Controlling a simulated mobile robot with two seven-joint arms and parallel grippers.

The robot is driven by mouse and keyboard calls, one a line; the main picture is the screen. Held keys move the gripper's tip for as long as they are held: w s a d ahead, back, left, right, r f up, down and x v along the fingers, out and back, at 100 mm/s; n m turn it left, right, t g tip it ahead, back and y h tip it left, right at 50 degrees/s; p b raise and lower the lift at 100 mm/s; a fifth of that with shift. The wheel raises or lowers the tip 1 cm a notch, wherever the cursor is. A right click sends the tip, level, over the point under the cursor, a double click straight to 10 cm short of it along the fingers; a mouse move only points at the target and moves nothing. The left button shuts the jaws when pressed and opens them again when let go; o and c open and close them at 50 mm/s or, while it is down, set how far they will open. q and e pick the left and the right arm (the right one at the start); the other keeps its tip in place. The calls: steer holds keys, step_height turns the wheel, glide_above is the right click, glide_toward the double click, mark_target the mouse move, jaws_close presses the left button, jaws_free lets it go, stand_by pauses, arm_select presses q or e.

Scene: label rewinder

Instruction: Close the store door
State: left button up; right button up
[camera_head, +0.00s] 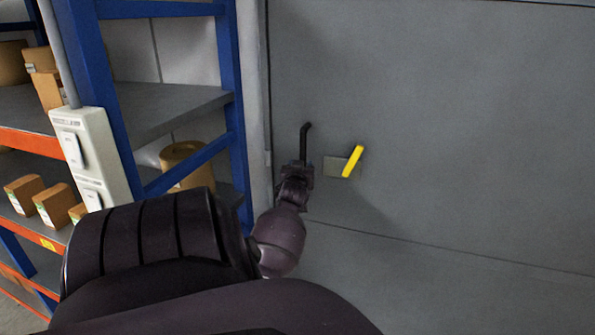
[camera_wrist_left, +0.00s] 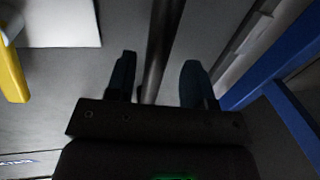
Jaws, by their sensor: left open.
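The large grey door (camera_head: 450,110) fills the right of the head view. Its left edge lies beside a light grey frame; I cannot tell whether a gap remains. A black upright bar with a bent top (camera_head: 305,140) stands in front of the door. A yellow handle (camera_head: 352,161) on a grey plate is just right of it. My left gripper (camera_head: 301,168) is at the bar's lower end. In the left wrist view my left gripper (camera_wrist_left: 158,75) is open, with a dark bar (camera_wrist_left: 158,45) between its fingers; contact is unclear. The yellow handle (camera_wrist_left: 12,70) shows at left there.
A blue-framed shelf (camera_head: 228,90) with brown boxes (camera_head: 52,205) stands close on the left. A white switch box (camera_head: 82,150) is fixed at its front. My left arm covers much of the lower view.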

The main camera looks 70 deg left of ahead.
arm_select(q)
steer(key=v, duration=0.6)
steer(key=shift+s+d, duration=0.25)
steer(key=shift+d, duration=0.1)
steer(key=shift+m, duration=0.3)
